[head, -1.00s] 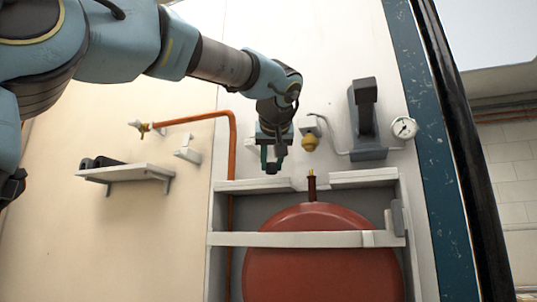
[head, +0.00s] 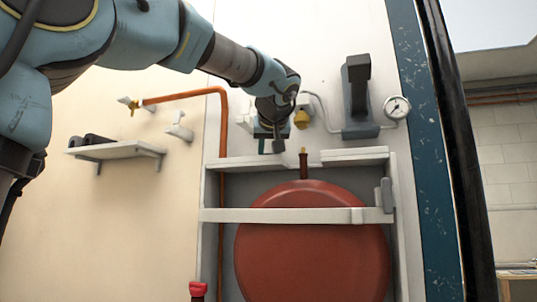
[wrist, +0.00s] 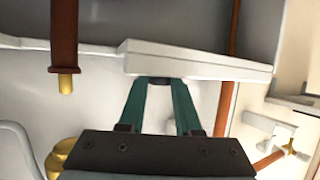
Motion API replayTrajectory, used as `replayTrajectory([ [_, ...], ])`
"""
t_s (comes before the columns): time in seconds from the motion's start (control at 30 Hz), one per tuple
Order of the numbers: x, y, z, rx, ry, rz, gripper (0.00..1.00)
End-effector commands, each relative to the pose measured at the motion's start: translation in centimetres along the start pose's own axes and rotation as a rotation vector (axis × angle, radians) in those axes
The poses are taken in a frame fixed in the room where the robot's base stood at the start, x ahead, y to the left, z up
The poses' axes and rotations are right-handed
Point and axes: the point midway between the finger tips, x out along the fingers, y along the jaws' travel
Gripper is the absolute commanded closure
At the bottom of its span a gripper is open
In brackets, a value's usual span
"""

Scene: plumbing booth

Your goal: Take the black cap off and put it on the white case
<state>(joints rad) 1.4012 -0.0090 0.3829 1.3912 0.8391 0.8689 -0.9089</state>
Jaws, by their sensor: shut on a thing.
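My gripper (head: 272,147) points down at the top of the white case (head: 354,156), left of the red tank's stem. It is shut on the small black cap (wrist: 160,81), which shows dark between the green fingertips in the wrist view. The cap is close to the edge of the white case's top ledge (wrist: 200,62); I cannot tell whether it touches. In the head view the cap is too small to make out clearly. The tank's stem (head: 303,167) has a bare brass tip, which also shows in the wrist view (wrist: 66,84).
The red tank (head: 312,255) sits inside the case behind a white crossbar (head: 280,215). A yellow-brass fitting (head: 301,118), a grey bracket (head: 359,100) and a gauge (head: 397,107) are on the wall above. A copper pipe (head: 223,125) runs down at the left, near a shelf (head: 118,150).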

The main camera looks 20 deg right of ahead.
Motion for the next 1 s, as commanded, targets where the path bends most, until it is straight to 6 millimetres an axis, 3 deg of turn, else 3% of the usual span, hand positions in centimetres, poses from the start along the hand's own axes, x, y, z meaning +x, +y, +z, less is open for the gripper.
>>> replayTrajectory([
  [0.37,0.05,0.01,0.14,0.0,0.0,0.0,1.0],
  [0.4,0.05,0.01,0.14,0.0,0.0,0.0,0.64],
  [0.6,0.04,0.01,0.15,0.0,0.0,0.0,0.42],
  [0.7,0.04,0.01,0.15,0.0,0.0,0.0,0.33],
  [1.0,0.05,0.01,0.15,0.0,0.0,0.0,0.35],
])
